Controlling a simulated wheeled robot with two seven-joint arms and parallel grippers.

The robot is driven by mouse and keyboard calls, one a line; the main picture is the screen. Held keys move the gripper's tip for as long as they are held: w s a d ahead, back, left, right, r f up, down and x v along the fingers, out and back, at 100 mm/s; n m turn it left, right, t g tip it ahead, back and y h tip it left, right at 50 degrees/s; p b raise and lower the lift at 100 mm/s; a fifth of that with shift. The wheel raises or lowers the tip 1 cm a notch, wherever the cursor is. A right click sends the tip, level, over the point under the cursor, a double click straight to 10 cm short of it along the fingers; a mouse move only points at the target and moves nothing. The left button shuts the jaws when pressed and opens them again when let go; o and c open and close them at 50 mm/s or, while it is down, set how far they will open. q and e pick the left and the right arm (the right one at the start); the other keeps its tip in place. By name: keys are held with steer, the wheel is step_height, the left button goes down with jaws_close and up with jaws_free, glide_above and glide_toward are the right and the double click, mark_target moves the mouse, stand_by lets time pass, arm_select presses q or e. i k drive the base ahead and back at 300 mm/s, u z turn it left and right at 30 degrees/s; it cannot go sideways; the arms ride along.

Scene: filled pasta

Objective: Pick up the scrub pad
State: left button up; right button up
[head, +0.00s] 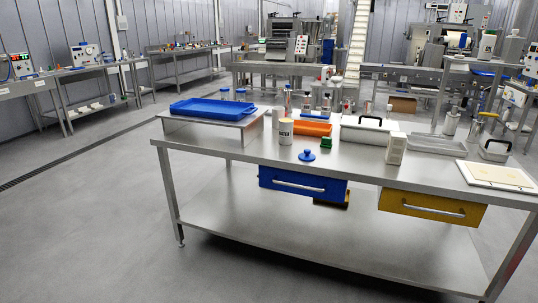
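A small green block (326,143) lies on the steel table (240,150), near its front edge and above the blue drawer. It may be the scrub pad, but it is too small to tell for certain. A blue knobbed piece (307,155) lies just to its left and nearer the edge. Neither of my grippers is in view, and nothing touches the green block.
A white canister (286,131) and an orange tray (313,128) stand behind. A white bottle (395,148) and a lidded container (368,131) stand to the right. A blue drawer (290,180) and yellow drawer (432,206) hang below. The floor left is clear.

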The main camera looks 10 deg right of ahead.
mark_target(326, 142)
steer(key=u, duration=0.35)
steer(key=i, duration=1.1)
steer(key=z, duration=0.8)
steer(key=i, duration=1.05)
steer(key=z, duration=1.2)
